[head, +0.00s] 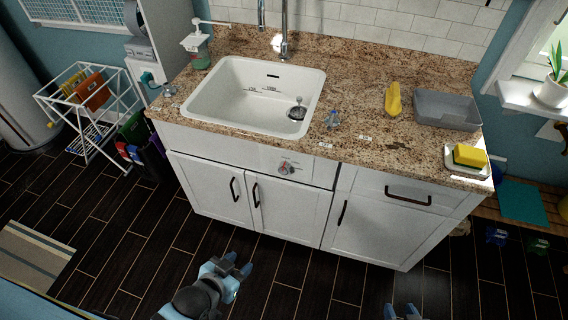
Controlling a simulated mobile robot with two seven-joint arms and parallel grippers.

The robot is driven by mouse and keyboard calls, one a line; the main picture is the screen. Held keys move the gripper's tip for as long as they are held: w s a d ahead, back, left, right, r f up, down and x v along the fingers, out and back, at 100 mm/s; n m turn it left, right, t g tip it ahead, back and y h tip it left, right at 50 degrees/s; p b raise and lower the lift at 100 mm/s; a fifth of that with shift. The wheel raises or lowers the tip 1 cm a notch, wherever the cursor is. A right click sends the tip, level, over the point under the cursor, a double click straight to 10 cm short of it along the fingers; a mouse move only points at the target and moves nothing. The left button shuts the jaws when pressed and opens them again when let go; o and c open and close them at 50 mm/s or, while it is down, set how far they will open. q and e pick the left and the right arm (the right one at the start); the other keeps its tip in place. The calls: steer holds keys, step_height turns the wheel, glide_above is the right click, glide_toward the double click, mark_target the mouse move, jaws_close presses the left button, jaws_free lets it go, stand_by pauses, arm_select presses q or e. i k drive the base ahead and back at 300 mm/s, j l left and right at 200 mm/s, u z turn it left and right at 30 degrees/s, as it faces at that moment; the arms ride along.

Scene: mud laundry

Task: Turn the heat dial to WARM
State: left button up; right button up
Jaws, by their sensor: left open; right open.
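The heat dial (286,169) is a small round knob with a red mark, on the white cabinet front below the sink. Small lettering surrounds it, too small to read, so I cannot tell its setting. My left gripper (238,263) is open and empty, low over the floor in front of the cabinet, below and left of the dial and apart from it. My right gripper (404,312) is open and empty at the bottom edge, right of and well below the dial. Most of the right arm is out of view.
A granite counter (370,160) holds a white sink (215,108), a yellow object (393,99), a grey bin (447,110) and a sponge (469,156). Cabinet handles (255,195) stick out below the dial. A white drying rack (75,110) stands left. The floor before the cabinet is clear.

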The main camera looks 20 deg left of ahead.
mark_target(284, 168)
steer(key=j+u, duration=0.25)
steer(key=j, duration=0.9)
steer(key=i+j+u, duration=0.2)
steer(key=j, duration=1)
steer(key=k, duration=0.1)
